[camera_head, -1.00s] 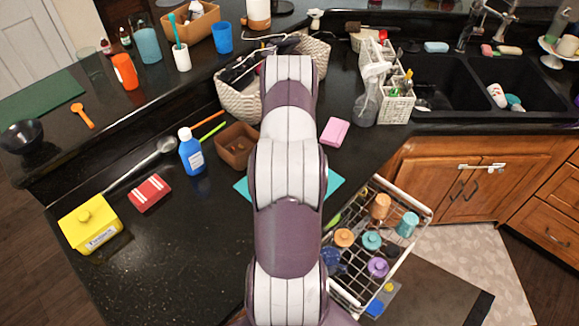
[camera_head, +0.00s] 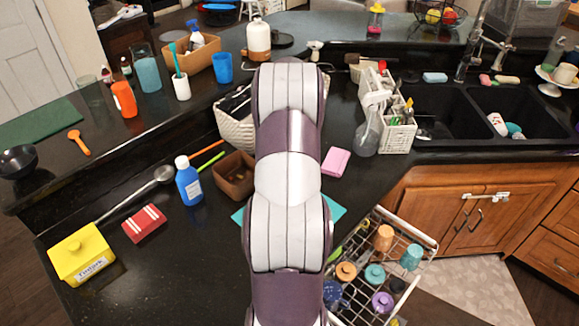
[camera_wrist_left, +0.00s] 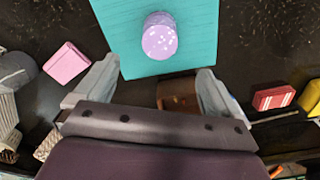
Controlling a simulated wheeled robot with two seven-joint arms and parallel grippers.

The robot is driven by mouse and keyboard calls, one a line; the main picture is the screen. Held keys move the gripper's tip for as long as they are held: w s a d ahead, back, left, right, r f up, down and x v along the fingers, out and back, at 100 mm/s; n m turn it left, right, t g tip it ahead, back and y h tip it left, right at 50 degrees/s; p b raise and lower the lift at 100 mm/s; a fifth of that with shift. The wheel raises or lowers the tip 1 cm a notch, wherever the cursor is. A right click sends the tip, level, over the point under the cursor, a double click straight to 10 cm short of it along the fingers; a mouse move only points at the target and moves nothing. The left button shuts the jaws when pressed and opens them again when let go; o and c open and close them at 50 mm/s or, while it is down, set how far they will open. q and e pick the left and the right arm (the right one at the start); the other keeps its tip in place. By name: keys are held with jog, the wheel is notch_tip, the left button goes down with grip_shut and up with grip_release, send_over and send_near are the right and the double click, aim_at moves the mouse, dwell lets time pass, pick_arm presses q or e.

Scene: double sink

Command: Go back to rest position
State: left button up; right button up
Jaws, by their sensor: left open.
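My arm rises through the middle of the head view, and its gripper is hidden there. In the left wrist view my left gripper (camera_wrist_left: 157,82) has its two fingers spread wide apart with nothing between them. A turquoise mat (camera_wrist_left: 190,30) lies beyond the fingers, with a speckled purple round item (camera_wrist_left: 159,37) on it, apart from the fingers. In the head view only corners of the mat (camera_head: 336,209) show beside my arm. My right gripper is in neither view.
A brown box (camera_head: 236,177), blue bottle (camera_head: 188,182), red box (camera_head: 144,223) and yellow container (camera_head: 81,255) stand left of my arm. A pink block (camera_head: 336,162) and dish rack (camera_head: 345,312) are right. The front-left counter has bare room.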

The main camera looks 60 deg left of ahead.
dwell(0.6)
pick_arm(q)
jog(key=d+f+m, duration=0.2)
jog(key=shift+s+d+f, duration=0.1)
jog(key=shift+s+d, duration=0.2)
jog(key=shift+d, duration=0.1)
jog(key=d+r+m+t+b, duration=0.1)
jog(key=d+m, duration=1.3)
jog(key=d, duration=2)
jog(key=shift+d+b, duration=0.2)
jog(key=shift+b, duration=0.5)
jog(key=shift+s, duration=0.1)
jog(key=shift+a, duration=0.1)
